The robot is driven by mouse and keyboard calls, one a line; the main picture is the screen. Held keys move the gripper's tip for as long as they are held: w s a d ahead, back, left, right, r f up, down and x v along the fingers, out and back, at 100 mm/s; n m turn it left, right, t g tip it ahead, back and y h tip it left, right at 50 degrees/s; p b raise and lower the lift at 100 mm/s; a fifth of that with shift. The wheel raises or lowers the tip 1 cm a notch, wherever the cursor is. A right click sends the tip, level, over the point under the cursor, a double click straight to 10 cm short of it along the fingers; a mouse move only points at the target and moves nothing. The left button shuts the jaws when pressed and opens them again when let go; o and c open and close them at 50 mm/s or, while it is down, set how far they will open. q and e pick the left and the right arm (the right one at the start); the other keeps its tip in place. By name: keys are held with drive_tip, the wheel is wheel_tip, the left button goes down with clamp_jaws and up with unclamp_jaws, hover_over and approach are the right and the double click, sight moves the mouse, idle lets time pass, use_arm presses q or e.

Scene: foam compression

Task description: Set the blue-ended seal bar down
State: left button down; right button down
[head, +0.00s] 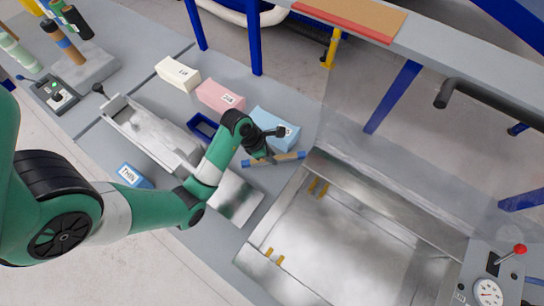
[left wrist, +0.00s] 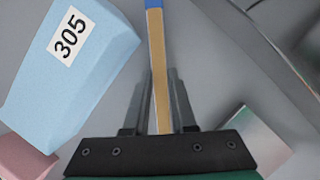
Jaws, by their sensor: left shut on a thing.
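The seal bar (head: 288,157) is a thin tan strip with blue ends. In the head view it lies crosswise between the light-blue foam block and the metal press bed. My left gripper (head: 262,157) is shut on it near its middle and points down at the bench. In the left wrist view the tan bar (left wrist: 157,60) runs lengthwise between the two fingers (left wrist: 158,100), with one blue end at the top edge. The bar is low over the grey bench; I cannot tell whether it touches. My right gripper is not in view.
The light-blue block (head: 277,124) labelled 305 is close beside the bar. Pink (head: 218,95) and cream (head: 176,73) blocks stand farther left, near a dark-blue open frame (head: 203,127). The walled press bed (head: 345,245) lies right, with a gauge (head: 488,293) and red-knobbed lever (head: 519,249).

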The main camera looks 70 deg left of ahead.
use_arm(q)
drive_tip(key=shift+f, duration=0.1)
drive_tip(key=c, duration=1.2)
unclamp_jaws()
drive_tip(key=shift+f, duration=0.1)
drive_tip(key=o, duration=0.5)
drive_tip(key=shift+c, duration=0.2)
